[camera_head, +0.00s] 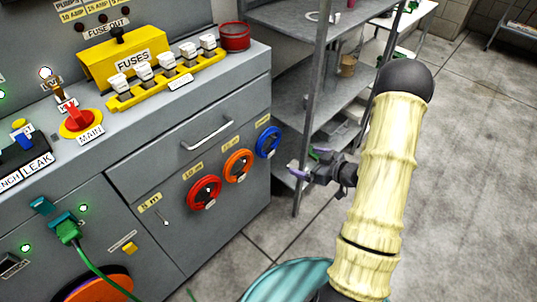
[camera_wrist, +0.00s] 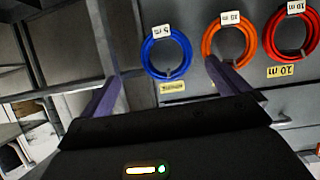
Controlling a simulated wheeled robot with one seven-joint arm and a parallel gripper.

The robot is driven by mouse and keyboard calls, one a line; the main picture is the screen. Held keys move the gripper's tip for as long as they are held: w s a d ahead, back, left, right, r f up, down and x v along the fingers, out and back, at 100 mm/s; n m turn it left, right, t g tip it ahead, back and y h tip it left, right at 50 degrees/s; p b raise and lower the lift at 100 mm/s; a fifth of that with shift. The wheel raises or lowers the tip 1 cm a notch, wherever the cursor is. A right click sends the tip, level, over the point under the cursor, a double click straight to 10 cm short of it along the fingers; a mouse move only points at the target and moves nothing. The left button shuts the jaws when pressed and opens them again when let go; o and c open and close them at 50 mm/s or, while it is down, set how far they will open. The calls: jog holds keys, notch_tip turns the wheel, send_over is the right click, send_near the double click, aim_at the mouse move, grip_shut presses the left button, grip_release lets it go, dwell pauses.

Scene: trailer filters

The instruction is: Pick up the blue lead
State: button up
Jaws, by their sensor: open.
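The blue lead (camera_head: 260,146) is a coil with a white tag, hanging on the front of the grey cabinet at the far right of a row of three. It also shows in the wrist view (camera_wrist: 147,57) at upper middle, upside down relative to the head view. My gripper (camera_head: 306,163) is open and empty, to the right of the blue lead and apart from it in the head view. In the wrist view my gripper's two purple fingers (camera_wrist: 163,74) are spread, with the blue coil showing between and beyond them.
An orange coil (camera_head: 227,168) and a red coil (camera_head: 190,196) hang beside the blue one. A drawer handle (camera_head: 207,134) juts out above them. A grey metal shelf rack (camera_head: 319,60) stands close behind my gripper. Open floor (camera_head: 470,180) lies to the right.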

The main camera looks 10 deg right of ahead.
jog(key=shift+s+f+y, duration=0.2)
jog(key=shift+f+y, duration=0.2)
jog(key=shift+f, duration=0.1)
jog(key=b, duration=0.3)
send_near(271, 150)
jog(key=w+a+f, duration=0.2)
jog(key=shift+w+a+r, duration=0.1)
jog(key=shift+w+a, duration=0.05)
jog(key=shift+a, duration=0.15)
jog(key=b+x, duration=0.1)
jog(key=x, duration=0.2)
jog(key=b+x, duration=0.1)
jog(key=x, duration=0.1)
jog(key=shift+w+r+b, duration=0.25)
jog(key=shift+r+b, duration=0.1)
